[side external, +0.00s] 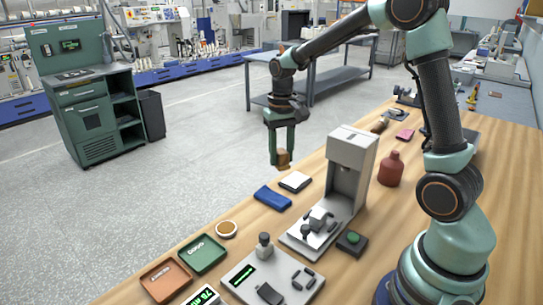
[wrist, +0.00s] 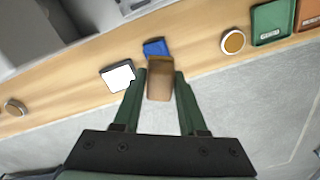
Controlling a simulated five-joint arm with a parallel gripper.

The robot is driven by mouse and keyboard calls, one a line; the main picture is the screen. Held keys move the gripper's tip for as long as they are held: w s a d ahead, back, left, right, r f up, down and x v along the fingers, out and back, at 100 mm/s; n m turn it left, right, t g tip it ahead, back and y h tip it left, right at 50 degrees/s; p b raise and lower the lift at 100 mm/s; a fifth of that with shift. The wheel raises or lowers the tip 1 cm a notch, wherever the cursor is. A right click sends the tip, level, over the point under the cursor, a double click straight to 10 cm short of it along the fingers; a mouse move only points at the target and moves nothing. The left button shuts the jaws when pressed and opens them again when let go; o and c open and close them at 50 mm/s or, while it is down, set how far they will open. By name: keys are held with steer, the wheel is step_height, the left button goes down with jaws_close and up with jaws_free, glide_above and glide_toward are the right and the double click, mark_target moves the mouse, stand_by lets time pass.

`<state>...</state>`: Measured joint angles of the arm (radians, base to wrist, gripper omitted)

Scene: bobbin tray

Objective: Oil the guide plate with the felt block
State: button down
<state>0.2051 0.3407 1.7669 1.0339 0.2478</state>
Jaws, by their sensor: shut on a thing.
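My gripper (side external: 282,150) is shut on a tan-brown block (side external: 283,159), which looks like the felt block, and holds it in the air above the bench's far edge. In the wrist view the block (wrist: 160,80) sits between the two green fingers (wrist: 161,88). A grey upright machine (side external: 350,165) stands on the bench, with a pale metal plate (side external: 292,238) and dark fittings on its base; I cannot tell for sure whether this is the guide plate. A round dish with an amber fill (side external: 227,229) lies nearer the camera. Whether the block carries oil does not show.
A white pad on a dark base (side external: 295,181) and a folded blue cloth (side external: 272,198) lie near the gripper. Green (side external: 202,254) and orange (side external: 166,281) trays, a grey panel (side external: 275,272) and a red bottle (side external: 391,168) also stand on the bench. Floor lies beyond its edge.

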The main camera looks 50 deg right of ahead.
steer(key=w+d+f+m, duration=0.4)
steer(key=d+f, duration=0.1)
steer(key=d, duration=0.3)
glide_above(290, 184)
steer(key=a, duration=0.1)
steer(key=shift+s+a+f, duration=0.1)
steer(key=shift+a+f, duration=0.05)
steer(key=shift+f, duration=3.05)
steer(key=shift+d+f, duration=0.55)
steer(key=shift+d, duration=3.95)
steer(key=shift+a, duration=4.55)
steer(key=shift+w+d, duration=0.3)
steer(key=shift+w, duration=0.1)
steer(key=shift+d, duration=4.15)
steer(key=shift+a, duration=4.35)
step_height(290, 184, up, 8)
